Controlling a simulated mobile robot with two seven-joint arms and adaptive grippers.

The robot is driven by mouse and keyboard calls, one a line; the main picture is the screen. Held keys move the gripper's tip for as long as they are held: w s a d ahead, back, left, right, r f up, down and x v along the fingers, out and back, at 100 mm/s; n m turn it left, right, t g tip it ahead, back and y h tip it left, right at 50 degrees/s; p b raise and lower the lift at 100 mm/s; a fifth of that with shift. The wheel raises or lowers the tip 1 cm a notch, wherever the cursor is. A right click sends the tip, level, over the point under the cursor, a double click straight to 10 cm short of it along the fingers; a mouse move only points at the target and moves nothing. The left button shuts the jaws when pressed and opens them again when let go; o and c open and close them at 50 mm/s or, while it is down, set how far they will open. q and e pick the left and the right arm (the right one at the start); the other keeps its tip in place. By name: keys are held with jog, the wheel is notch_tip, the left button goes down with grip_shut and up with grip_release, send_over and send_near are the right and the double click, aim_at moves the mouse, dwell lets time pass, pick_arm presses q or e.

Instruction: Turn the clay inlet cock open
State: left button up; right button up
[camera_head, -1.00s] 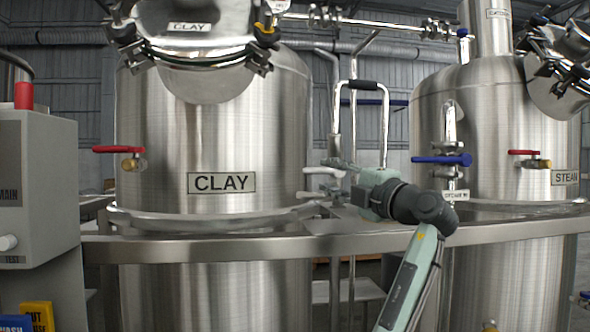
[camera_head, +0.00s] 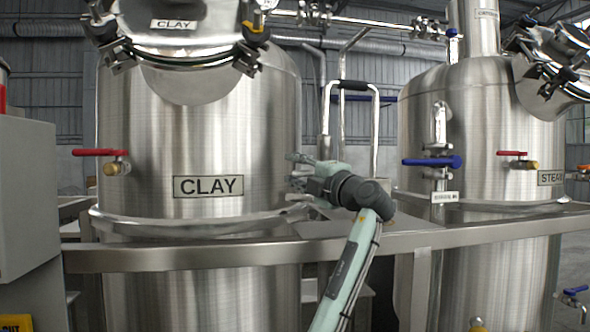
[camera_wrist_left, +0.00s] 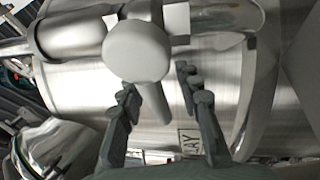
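The clay tank (camera_head: 185,140) stands at the left, with a CLAY label (camera_head: 208,186) on its front. My left gripper (camera_head: 298,172) is at the right edge of this tank, in front of it in the picture. In the left wrist view its fingers (camera_wrist_left: 162,88) are open and apart. A white round-ended handle (camera_wrist_left: 137,52) on a short stem lies beyond and between the fingertips. The stem reaches into the gap; contact cannot be told. This pale handle seems to be the cock at the tank's right side, partly hidden by my gripper in the head view. My right gripper is not in view.
A steel rail (camera_head: 180,257) runs across in front of the tanks. A red-handled valve (camera_head: 100,153) sits on the clay tank's left. A blue-handled valve (camera_head: 432,162) and the steam tank (camera_head: 490,130) stand at the right. A grey control box (camera_head: 25,200) is at the left edge.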

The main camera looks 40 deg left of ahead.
pick_arm(q)
jog(key=shift+c, duration=0.5)
grip_shut()
jog(key=shift+f, duration=0.1)
